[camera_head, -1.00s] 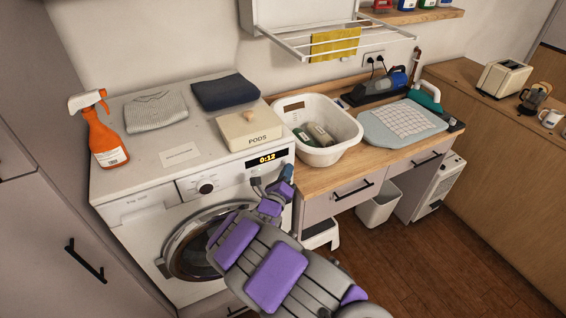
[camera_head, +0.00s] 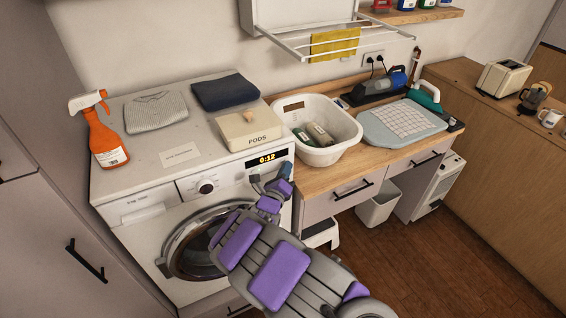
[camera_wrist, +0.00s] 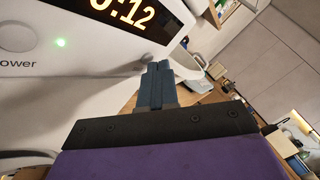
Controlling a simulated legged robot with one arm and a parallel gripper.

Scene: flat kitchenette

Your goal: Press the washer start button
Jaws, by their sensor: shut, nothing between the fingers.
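The white washer (camera_head: 145,212) stands at the left with its round door (camera_head: 185,250) closed. Its lit display (camera_head: 267,159) reads 0:12, and a dial (camera_head: 206,186) sits left of it. My gripper (camera_head: 286,168) is shut and empty at the right end of the control panel, just right of the display. In the wrist view the shut fingers (camera_wrist: 157,75) point along the panel below the display (camera_wrist: 125,12). A power button (camera_wrist: 15,38) and a green light (camera_wrist: 60,43) show there. I cannot see a start button or tell whether the fingertips touch the panel.
On the washer top are an orange spray bottle (camera_head: 105,135), folded clothes (camera_head: 156,111), a label card (camera_head: 180,154) and a pods box (camera_head: 247,133). A white basket (camera_head: 340,150) stands on the wooden counter (camera_head: 315,175) right of my gripper. A bin (camera_head: 378,208) stands below.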

